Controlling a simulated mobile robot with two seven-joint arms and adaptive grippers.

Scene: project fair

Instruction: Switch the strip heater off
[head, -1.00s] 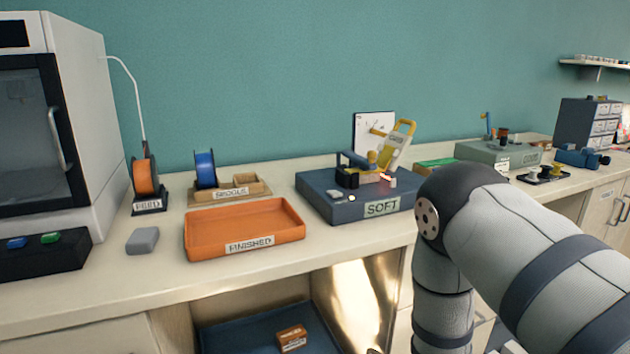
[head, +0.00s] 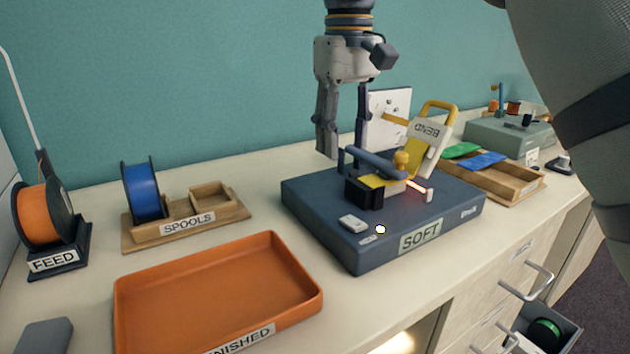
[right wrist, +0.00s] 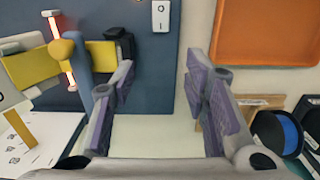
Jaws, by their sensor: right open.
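The strip heater is a dark blue base (head: 345,250) labelled SOFT, with a glowing orange-red strip (head: 417,187) on top. A small white rocker switch (head: 353,223) sits at its front left, beside a lit round lamp (head: 380,229). The switch (right wrist: 160,15) shows its marks at the top of the right wrist view; which side is pressed I cannot tell. My right gripper (head: 342,155) is open and empty, pointing down above the back left of the heater, behind the switch and apart from it. My left gripper is not in view.
A wooden tray (head: 500,185) is to the right.

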